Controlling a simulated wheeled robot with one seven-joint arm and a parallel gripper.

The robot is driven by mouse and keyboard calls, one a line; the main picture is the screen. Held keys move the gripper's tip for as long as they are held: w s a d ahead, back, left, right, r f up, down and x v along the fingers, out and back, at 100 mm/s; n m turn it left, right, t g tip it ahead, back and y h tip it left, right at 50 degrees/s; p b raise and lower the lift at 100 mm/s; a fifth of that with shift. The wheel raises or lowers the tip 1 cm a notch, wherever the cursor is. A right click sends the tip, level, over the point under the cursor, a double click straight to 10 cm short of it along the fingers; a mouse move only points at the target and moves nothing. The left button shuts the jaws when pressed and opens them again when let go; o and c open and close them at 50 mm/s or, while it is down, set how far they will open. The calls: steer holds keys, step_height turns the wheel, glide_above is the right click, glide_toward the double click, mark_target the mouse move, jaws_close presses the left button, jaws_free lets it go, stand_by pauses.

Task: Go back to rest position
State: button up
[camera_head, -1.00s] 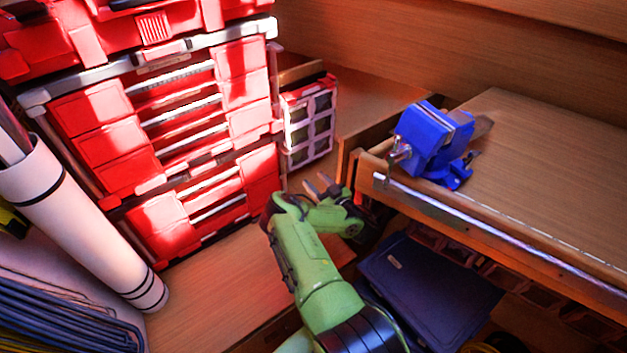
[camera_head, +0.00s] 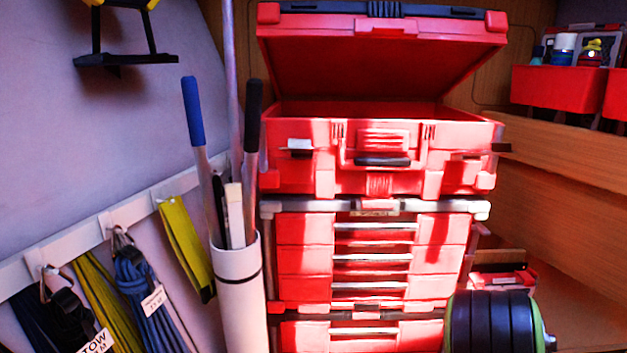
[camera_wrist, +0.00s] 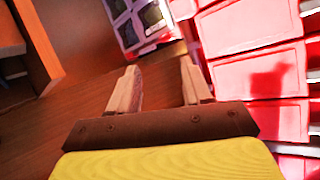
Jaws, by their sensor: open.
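My gripper (camera_wrist: 160,92) shows in the wrist view. Its two pale fingers stand apart with nothing between them, over a brown wooden surface. Red drawers (camera_wrist: 255,60) are close on its right, and a small red case with clear windows (camera_wrist: 140,20) lies beyond the fingertips.
A red tool chest (camera_head: 375,260) with an open-lidded top box (camera_head: 380,150) stands in the middle. A white tube (camera_head: 238,300) holding long handles is on its left. Coiled blue (camera_head: 145,295) and yellow (camera_head: 185,240) lines hang on the left wall. Red bins (camera_head: 558,92) sit on a shelf at right.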

steer(key=s+a+r+n+g+y, duration=0.1)
steer(key=s+a+r+n+y, duration=0.15)
steer(key=s+a+r, duration=0.4)
steer(key=s+a+r+n+g+y, duration=0.1)
steer(key=s+a+r+y, duration=0.25)
steer(key=a, duration=0.55)
steer(key=s+a+r+n+g+p, duration=0.1)
steer(key=s+a, duration=0.2)
steer(key=s, duration=0.4)
steer(key=s+a+r+n+g+p, duration=0.1)
steer(key=s+a+n, duration=0.1)
steer(key=s, duration=0.4)
steer(key=s+a+r+n+g+y+p, duration=0.1)
steer(key=s+a+r+n, duration=0.1)
steer(key=s+a, duration=0.3)
steer(key=s, duration=0.2)
steer(key=shift+s+g+p, duration=0.3)
steer(key=shift+p, duration=0.05)
steer(key=shift+a+r, duration=0.1)
